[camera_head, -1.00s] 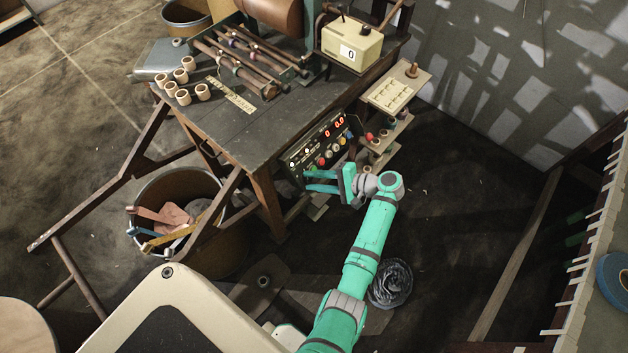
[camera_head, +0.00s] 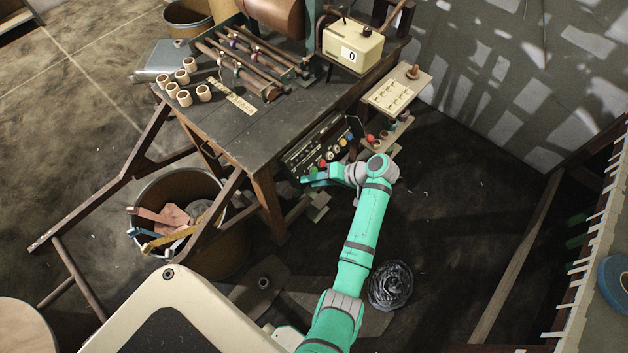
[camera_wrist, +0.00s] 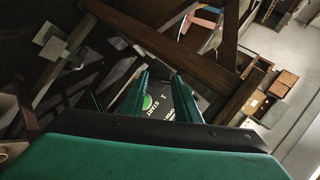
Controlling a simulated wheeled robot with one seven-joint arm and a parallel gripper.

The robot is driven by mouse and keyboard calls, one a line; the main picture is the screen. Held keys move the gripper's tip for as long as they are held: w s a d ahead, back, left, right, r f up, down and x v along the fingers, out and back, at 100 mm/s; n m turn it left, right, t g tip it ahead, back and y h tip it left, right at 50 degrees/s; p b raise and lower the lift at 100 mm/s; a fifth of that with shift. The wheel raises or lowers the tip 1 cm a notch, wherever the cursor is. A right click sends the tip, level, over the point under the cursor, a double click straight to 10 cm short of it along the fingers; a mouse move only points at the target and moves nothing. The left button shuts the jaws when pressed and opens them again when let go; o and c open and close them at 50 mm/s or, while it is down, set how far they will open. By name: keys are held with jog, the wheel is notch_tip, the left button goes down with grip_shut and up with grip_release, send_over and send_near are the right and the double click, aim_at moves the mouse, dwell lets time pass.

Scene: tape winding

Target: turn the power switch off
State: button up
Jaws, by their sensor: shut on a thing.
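The control panel (camera_head: 322,143) with its coloured buttons is mounted below the front edge of the wooden bench in the head view. Its number display is dark. My gripper (camera_head: 306,181) is at the panel's lower left end. In the wrist view, the two fingers of my gripper (camera_wrist: 160,84) reach to the panel face, with a green button (camera_wrist: 147,102) and the word START showing between them. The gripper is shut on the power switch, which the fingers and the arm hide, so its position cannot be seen.
The bench (camera_head: 245,128) carries wooden rings (camera_head: 185,98) and a cream counter box (camera_head: 352,45) reading 0. A bin (camera_head: 160,188) with tape pieces stands left of my gripper. A small side shelf (camera_head: 398,92) is right of the panel. A dark coil (camera_head: 390,286) lies on the floor.

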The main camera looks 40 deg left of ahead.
jog(key=shift+n, duration=0.4)
jog(key=o, duration=1)
jog(key=shift+o, duration=0.2)
jog(key=v, duration=1.1)
jog(key=shift+a+r, duration=0.15)
